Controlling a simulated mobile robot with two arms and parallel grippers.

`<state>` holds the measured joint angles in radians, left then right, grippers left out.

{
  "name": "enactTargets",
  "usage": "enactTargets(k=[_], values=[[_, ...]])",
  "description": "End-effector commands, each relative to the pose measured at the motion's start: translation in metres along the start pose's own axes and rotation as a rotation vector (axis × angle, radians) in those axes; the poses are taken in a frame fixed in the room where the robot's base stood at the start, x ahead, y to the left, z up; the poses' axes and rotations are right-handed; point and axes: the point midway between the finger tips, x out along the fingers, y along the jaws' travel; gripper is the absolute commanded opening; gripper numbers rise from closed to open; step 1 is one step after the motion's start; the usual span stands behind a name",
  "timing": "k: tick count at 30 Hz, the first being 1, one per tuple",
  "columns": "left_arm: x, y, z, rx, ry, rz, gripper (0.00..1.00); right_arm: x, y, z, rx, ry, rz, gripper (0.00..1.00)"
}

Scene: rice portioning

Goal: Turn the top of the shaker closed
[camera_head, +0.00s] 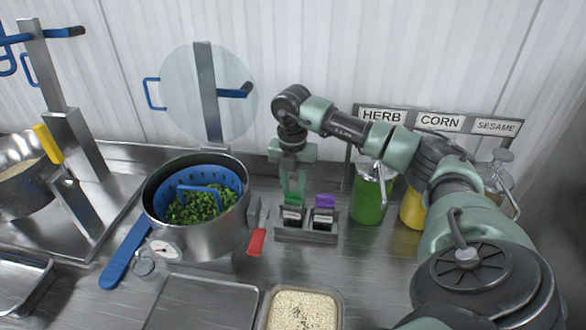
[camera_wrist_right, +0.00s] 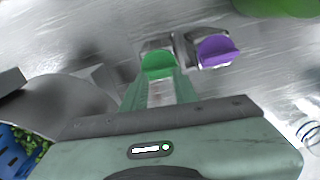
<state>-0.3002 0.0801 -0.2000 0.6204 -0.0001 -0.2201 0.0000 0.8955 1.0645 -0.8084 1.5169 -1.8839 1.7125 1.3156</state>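Two small shakers stand side by side in a grey rack (camera_head: 306,237). The left one has a green top (camera_head: 292,199) and a dark labelled body; the right one is a purple-topped shaker (camera_head: 325,202). In the right wrist view the green top (camera_wrist_right: 159,65) lies between my fingertips, and the purple top (camera_wrist_right: 216,50) is beside it to the right. My right gripper (camera_head: 294,188) points down over the green-topped shaker, its fingers close against both sides of the top. It looks shut on it. The top's open or closed position cannot be made out. My left gripper is out of view.
A steel pot (camera_head: 205,238) with a blue basket of greens stands to the left. A green jar (camera_head: 368,200) and a yellow jar (camera_head: 412,210) stand to the right, before the HERB, CORN and SESAME signs. A rice tray (camera_head: 303,311) lies in front.

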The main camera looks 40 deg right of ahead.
Motion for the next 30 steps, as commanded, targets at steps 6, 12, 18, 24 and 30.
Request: enactTargets(k=[6,12,18,24,30], values=[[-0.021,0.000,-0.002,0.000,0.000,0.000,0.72,-0.030,0.001,0.001,0.001,-0.005,0.008,0.29],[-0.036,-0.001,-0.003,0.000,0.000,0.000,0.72,-0.052,0.001,0.002,0.002,-0.007,0.011,0.29],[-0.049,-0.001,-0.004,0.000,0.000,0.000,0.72,-0.070,0.001,0.002,0.002,-0.008,0.012,0.29],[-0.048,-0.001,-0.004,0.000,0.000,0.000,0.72,-0.070,0.001,0.002,0.002,-0.008,0.012,0.29],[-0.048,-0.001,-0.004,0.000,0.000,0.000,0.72,-0.071,0.001,0.002,0.002,-0.008,0.012,0.29]])
